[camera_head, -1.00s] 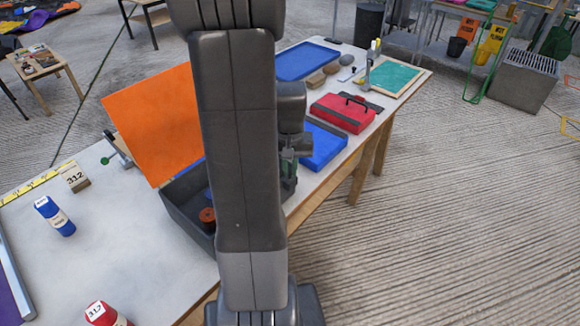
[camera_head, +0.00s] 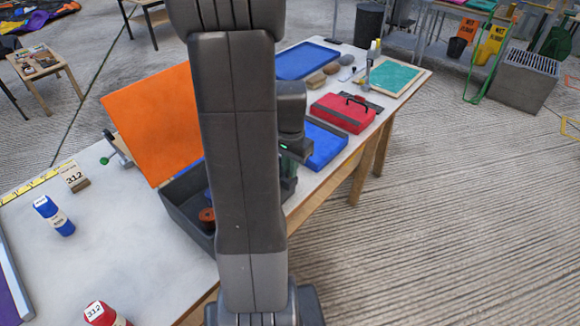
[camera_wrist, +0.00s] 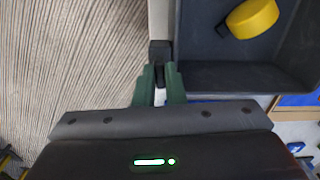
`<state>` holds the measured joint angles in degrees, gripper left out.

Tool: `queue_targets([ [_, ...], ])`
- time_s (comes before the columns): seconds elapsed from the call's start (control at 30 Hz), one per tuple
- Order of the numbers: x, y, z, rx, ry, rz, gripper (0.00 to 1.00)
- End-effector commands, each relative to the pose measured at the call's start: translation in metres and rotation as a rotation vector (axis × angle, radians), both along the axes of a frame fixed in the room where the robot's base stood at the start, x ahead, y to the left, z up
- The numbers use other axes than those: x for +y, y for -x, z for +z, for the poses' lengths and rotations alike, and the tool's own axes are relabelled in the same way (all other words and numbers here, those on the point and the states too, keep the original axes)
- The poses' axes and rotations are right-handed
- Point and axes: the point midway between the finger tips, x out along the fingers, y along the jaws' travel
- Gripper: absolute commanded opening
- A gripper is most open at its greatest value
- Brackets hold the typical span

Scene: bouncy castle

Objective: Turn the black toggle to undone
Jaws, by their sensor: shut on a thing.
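In the wrist view, the green fingers of my gripper (camera_wrist: 160,80) are shut on a small black piece, the black toggle (camera_wrist: 160,50), at the outer wall of a dark grey box. The fingers cover part of the toggle, so its exact turn is hard to tell. In the head view, the grey box (camera_head: 178,208) stands on the table with its orange lid (camera_head: 150,120) raised. My arm hides the toggle and most of the box's right side there.
A yellow round piece (camera_wrist: 252,18) lies inside the box, and a reddish-brown one (camera_head: 207,216) shows in the head view. A blue case (camera_head: 325,148) and a red case (camera_head: 343,113) lie beyond on the table. Open floor lies to the right.

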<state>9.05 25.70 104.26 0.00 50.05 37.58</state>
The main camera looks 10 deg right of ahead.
Motion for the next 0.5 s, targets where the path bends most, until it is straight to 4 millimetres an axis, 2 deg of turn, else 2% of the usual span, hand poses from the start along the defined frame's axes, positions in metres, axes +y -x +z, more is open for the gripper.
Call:
queue_targets([
  [0.2,-0.0002,-0.0004,0.0005,-0.001,0.0,-0.08,0.0],
  [0.5,-0.0002,-0.0004,0.0006,-0.001,0.0,-0.111,0.0],
])
